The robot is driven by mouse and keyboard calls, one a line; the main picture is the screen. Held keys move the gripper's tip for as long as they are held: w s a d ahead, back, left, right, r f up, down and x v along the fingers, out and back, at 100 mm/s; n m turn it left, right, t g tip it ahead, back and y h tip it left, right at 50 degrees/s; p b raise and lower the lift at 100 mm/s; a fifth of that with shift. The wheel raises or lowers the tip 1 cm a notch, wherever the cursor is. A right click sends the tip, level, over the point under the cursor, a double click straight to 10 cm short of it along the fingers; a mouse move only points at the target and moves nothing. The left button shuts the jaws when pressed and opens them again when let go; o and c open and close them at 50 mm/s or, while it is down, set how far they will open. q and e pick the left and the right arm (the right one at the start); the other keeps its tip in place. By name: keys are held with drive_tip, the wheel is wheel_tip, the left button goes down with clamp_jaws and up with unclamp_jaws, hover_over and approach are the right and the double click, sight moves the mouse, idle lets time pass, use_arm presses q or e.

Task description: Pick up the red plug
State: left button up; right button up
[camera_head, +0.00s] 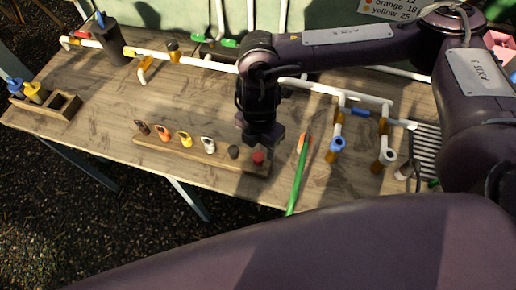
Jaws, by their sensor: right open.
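The red plug (258,158) sits at the right end of a low wooden strip (215,156) near the table's front edge. A dark plug (233,152) stands just left of it, and white, yellow, orange and brown ones stand further left on the strip. My right gripper (262,143) points down just above the red plug and appears apart from it. It is open, with nothing seen between its fingers, though the fingertips are small and dark here. My left gripper is not in view.
A green stick (299,175) lies right of the strip. White pipework with blue and white valves (338,144) stands at the right. A wooden box (66,106) is at the left edge, and a dark cylinder (108,42) stands at the back left. Bare table lies behind the strip.

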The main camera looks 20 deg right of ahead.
sight(258, 156)
drive_tip(key=f+p, duration=0.1)
drive_tip(key=f, duration=0.1)
drive_tip(key=shift+s+a+f+p, duration=0.15)
drive_tip(key=shift+s+f+p, duration=0.15)
drive_tip(key=shift+f+p, duration=0.1)
drive_tip(key=f, duration=0.2)
drive_tip(key=shift+w+f+p, duration=0.25)
drive_tip(key=shift+f+p, duration=0.05)
drive_tip(key=shift+f, duration=0.45)
drive_tip(key=c, duration=1.1)
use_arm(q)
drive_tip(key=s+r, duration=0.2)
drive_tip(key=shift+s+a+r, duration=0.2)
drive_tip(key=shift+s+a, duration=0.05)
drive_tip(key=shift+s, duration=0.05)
use_arm(e)
drive_tip(key=shift+r, duration=0.15)
